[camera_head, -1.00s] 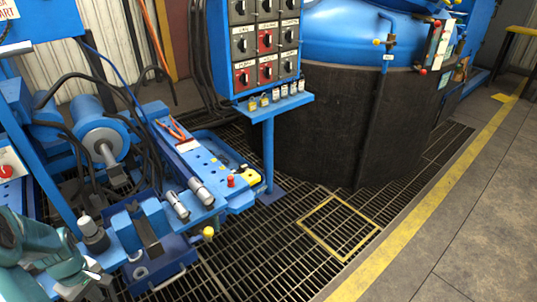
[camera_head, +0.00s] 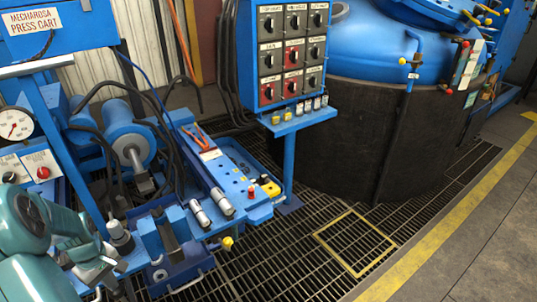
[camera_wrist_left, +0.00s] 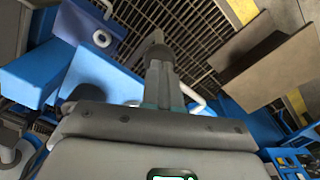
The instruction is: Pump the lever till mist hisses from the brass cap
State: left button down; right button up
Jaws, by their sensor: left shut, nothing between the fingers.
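A blue press cart (camera_head: 40,68) fills the left of the head view. I cannot pick out the pump lever or the brass cap for certain. A yellow knob (camera_head: 227,243) sticks out at the cart's lower front. Two silver cylinders (camera_head: 200,213) lie on the bench edge, and a dark upright fitting with a pale top (camera_head: 120,236) stands nearer my arm. My left gripper (camera_head: 112,268), on its teal arm, is low at the left beside that fitting. It is shut and empty in the left wrist view (camera_wrist_left: 156,45), pointing over blue parts and floor grating.
A switch panel (camera_head: 293,55) stands behind the cart, with small bottles on its shelf. A blue-lidded dark furnace (camera_head: 360,120) is at the right. A pressure gauge (camera_head: 14,124) and hoses crowd the left. Open grating (camera_head: 300,255) lies in front, with a yellow-framed hatch (camera_head: 355,243).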

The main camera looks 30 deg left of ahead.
pick_arm(q)
jog(key=shift+w+r, duration=0.1)
jog(key=shift+r, duration=0.55)
jog(key=shift+a+f, duration=0.1)
pick_arm(e)
jog(key=shift+r, duration=0.4)
pick_arm(q)
jog(key=shift+f+b, duration=0.35)
jog(key=shift+f, duration=0.05)
notch_tip(320, 180, down, 10)
jog(key=s+d+b, duration=0.1)
jog(key=d+b, duration=0.1)
jog(key=b, duration=0.6)
jog(key=shift+d+b, duration=0.25)
jog(key=shift+b, duration=0.05)
pick_arm(e)
notch_tip(320, 180, down, 9)
jog(key=shift+f, duration=0.1)
